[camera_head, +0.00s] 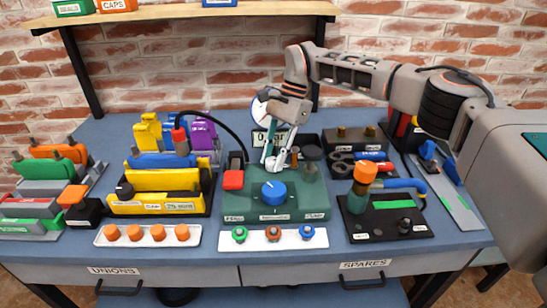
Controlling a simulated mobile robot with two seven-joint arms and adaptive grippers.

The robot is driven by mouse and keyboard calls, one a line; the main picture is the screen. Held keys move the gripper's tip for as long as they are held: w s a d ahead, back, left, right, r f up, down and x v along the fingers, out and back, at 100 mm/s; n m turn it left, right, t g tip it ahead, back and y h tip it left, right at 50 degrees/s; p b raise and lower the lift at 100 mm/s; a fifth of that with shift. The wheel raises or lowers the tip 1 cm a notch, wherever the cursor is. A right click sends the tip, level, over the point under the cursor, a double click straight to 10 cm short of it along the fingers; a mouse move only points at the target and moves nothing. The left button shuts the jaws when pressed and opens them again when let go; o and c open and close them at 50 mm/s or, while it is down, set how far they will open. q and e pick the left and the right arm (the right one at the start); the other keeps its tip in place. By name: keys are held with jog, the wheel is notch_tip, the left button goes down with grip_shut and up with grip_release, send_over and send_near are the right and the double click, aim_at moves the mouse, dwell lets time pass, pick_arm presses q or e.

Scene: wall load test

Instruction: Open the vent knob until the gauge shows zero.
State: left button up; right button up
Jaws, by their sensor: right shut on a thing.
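The green test unit (300,200) stands mid-bench, with a large blue knob (274,191) on its top and a red block (233,180) at its left. The round white gauge (259,106) stands behind it; my right gripper hides much of its face, so I cannot read the needle. My right gripper (276,162) points down behind the blue knob, apart from it. Its fingers are shut on a small part at the rear of the unit, seemingly the vent knob, mostly hidden by them. A dark round part (311,152) sits right of the fingers. My left gripper is out of view.
A white tray of orange caps (148,244) and a white strip with several coloured knobs (270,247) lie in front. A black plate (410,222) with an orange-topped fitting (361,186) stands right. Yellow holders (155,203) stand left. A black hose (222,118) arches behind.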

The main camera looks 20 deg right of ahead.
jog(key=o, duration=1.1)
jog(key=shift+r, duration=0.1)
jog(key=v, duration=1.2)
